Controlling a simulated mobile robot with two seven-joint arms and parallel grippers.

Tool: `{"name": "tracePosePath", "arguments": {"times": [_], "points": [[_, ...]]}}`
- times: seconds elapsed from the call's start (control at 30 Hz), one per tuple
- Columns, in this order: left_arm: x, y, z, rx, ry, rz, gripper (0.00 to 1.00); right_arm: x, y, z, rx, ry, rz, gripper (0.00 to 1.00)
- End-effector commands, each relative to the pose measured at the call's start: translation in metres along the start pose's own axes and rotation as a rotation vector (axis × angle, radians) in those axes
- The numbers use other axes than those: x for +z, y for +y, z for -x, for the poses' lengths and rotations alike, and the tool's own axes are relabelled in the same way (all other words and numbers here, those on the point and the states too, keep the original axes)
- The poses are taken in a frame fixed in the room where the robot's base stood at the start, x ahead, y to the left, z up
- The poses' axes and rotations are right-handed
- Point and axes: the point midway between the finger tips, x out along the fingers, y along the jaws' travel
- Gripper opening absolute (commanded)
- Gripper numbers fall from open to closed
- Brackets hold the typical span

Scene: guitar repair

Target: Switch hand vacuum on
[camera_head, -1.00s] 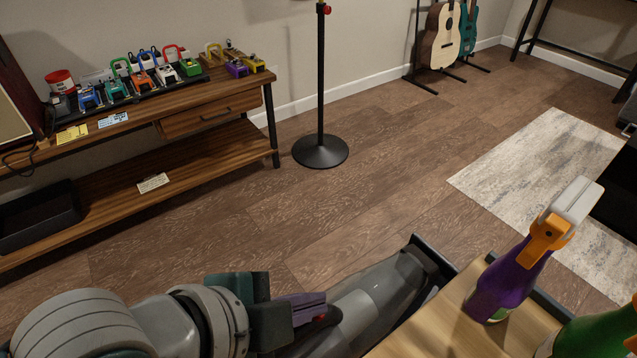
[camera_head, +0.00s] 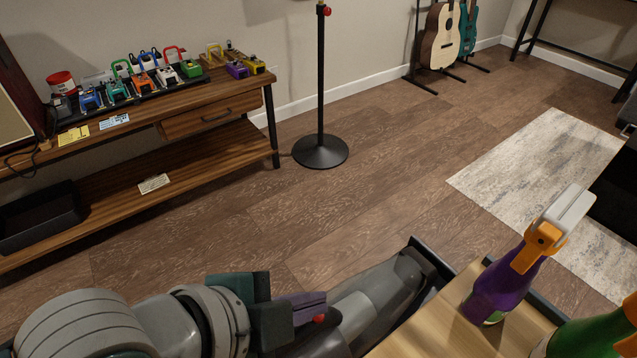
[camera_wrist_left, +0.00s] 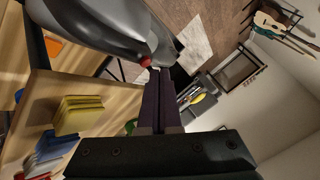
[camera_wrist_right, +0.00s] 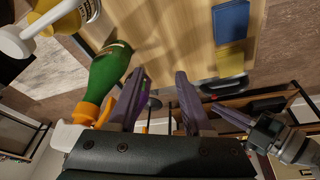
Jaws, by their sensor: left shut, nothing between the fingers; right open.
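The hand vacuum (camera_head: 378,298) is a grey, rounded body lying along the left side of the wooden worktop in the head view. A small red button (camera_head: 320,318) shows on its near end. The vacuum also fills the upper left of the left wrist view (camera_wrist_left: 95,18), with the red button (camera_wrist_left: 146,62) beside my fingertips. My left gripper (camera_head: 322,304) is shut and empty, its tips right at the button; I cannot tell whether they touch it. My right gripper (camera_wrist_right: 162,88) is open and empty in its wrist view, with one finger close to a green bottle (camera_wrist_right: 110,72).
A purple spray bottle (camera_head: 500,289) stands on the worktop (camera_head: 440,325), and a green one (camera_head: 590,336) is at the right edge. Yellow sponges (camera_wrist_left: 78,114) lie there too. A pedal bench (camera_head: 205,95) and a black stand (camera_head: 320,152) are beyond; open floor lies between.

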Motion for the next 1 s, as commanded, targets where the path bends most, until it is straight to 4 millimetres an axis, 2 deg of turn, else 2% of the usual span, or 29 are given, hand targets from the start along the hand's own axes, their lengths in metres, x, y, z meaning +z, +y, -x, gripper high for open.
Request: {"name": "tracePosePath", "arguments": {"times": [0.17,0.63,1.0], "points": [[-0.004,-0.005,0.006,0.0,0.0,0.0,0.0,-0.003,0.0,0.009,0.0,0.0,0.0,0.5],[-0.03,-0.03,0.042,0.0,-0.001,-0.001,0.0,-0.018,0.002,0.058,0.0,0.0,0.0,0.5],[-0.03,-0.03,0.042,0.0,-0.001,0.0,0.0,-0.019,0.002,0.059,0.0,0.0,0.0,0.5]]}}
